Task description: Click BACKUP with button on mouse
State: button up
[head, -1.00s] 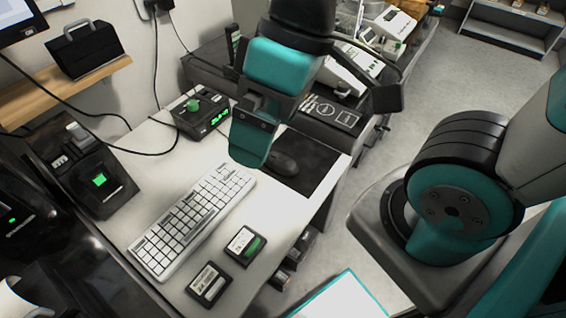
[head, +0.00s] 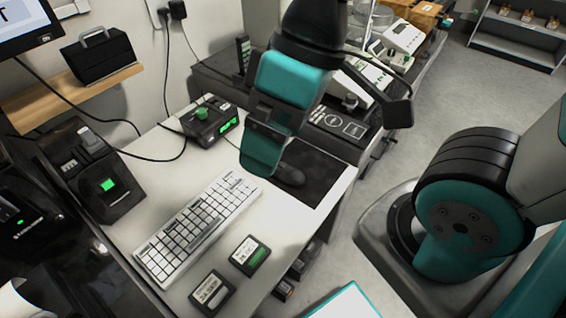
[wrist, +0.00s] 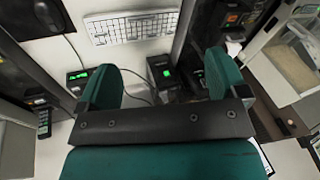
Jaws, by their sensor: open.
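The dark mouse (head: 291,174) lies on a black mat (head: 315,178) at the right part of the white desk, partly hidden behind my gripper. It also shows at the upper left of the wrist view (wrist: 47,15). The monitor (head: 22,22) is cut off at the top left; only a letter T shows on its visible part, and no BACKUP button is readable. My gripper (head: 263,158) hangs over the desk, left of the mouse in the head view and apparently above it. In the wrist view its teal fingers (wrist: 163,82) are spread, with nothing held between them.
A white keyboard (head: 197,230) lies left of the mat. A black box with a green display (head: 212,122) stands behind it, and a dark device with a green light (head: 108,184) at left. Two small dark cards (head: 250,256) lie in front. Cables cross the desk's back.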

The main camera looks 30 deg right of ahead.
grip_shut()
dwell(1.5)
